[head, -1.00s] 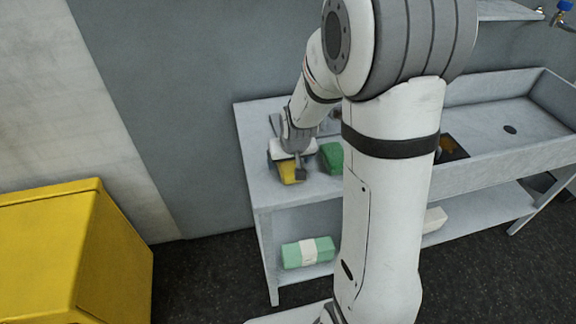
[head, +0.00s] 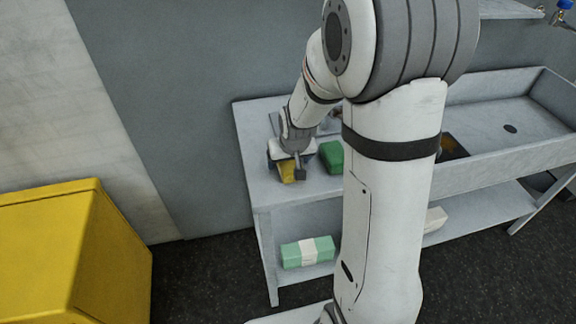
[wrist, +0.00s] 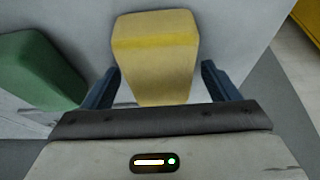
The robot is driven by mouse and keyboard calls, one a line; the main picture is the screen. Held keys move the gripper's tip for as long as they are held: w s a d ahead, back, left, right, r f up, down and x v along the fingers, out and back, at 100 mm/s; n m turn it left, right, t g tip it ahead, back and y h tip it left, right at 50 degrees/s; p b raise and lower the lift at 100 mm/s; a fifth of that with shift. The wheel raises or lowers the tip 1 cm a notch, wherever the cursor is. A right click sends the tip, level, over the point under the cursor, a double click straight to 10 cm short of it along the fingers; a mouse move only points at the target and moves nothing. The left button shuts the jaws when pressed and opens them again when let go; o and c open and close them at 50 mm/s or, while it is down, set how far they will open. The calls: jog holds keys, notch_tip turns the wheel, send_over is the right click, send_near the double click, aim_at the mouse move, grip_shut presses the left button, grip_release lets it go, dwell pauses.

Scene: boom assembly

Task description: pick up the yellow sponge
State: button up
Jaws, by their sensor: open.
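The yellow sponge (wrist: 155,60) lies on the grey metal worktop, between the two open fingers of my gripper (wrist: 158,85) in the wrist view. There is a gap on each side, so the fingers do not appear to touch it. In the head view the sponge (head: 287,170) shows partly below my gripper (head: 287,168), which hides the rest of it. My gripper points down at the worktop and holds nothing.
A green block (head: 331,157) lies just right of my gripper; it also shows in the wrist view (wrist: 38,75). The worktop (head: 262,185) joins a sink (head: 490,125) at right. A green-and-white pack (head: 307,252) lies on the lower shelf. A yellow cabinet (head: 70,245) stands at left.

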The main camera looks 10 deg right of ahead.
jog(key=shift+c, duration=0.5)
jog(key=c, duration=1)
jog(key=shift+o, duration=0.2)
